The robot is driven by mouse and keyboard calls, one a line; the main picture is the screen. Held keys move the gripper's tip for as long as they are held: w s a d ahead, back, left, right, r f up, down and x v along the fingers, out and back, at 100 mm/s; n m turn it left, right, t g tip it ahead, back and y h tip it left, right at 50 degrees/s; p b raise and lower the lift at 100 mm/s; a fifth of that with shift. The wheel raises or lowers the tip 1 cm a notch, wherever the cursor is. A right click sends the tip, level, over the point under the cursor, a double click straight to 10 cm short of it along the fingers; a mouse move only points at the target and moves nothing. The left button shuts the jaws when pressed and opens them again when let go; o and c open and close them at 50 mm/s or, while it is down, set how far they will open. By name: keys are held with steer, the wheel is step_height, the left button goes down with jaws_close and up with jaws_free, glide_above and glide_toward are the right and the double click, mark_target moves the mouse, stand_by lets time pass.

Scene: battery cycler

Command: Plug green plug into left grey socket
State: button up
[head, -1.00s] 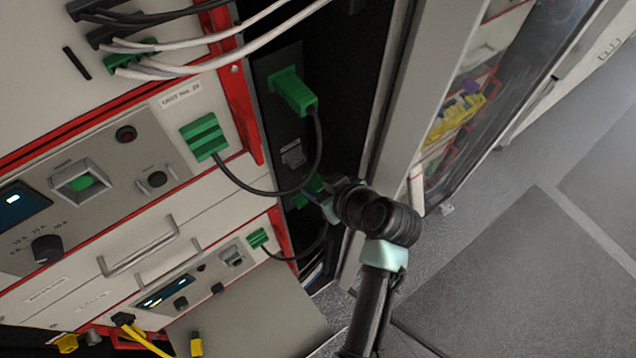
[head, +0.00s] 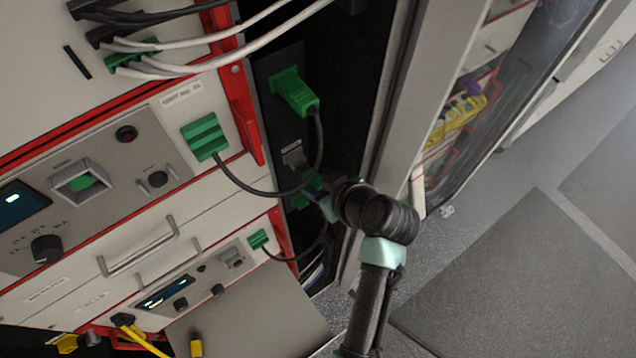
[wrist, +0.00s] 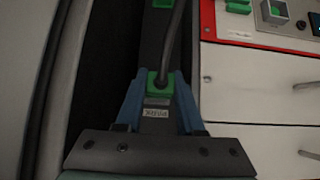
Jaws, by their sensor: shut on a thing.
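My gripper (wrist: 158,100) is shut on a green plug (wrist: 158,84), with one blue finger on each side of it. A dark cable runs from this plug toward the top of the wrist view. A small white label (wrist: 156,113) shows just beyond the plug on the dark panel. In the head view my gripper (head: 322,206) is at the dark side panel, and green (head: 308,188) shows beside its fingers, partly hidden. A grey socket (head: 293,158) is just above it on that panel. I cannot tell whether the held plug is seated.
Another green plug (head: 293,92) sits higher on the side panel, its black cable looping to a green connector (head: 205,137) on the front. A smaller green connector (head: 258,238) is lower. The cabinet's metal frame (head: 385,120) stands close right of the panel. Floor lies open further right.

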steer(key=shift+w+a+b, duration=0.4)
steer(key=shift+w+a, duration=0.35)
steer(key=shift+w, duration=0.25)
stand_by(1.7)
steer(key=o, duration=1.1)
steer(key=shift+c, duration=0.2)
steer(key=b+v, duration=0.3)
steer(key=v, duration=1)
steer(key=shift+s, duration=0.1)
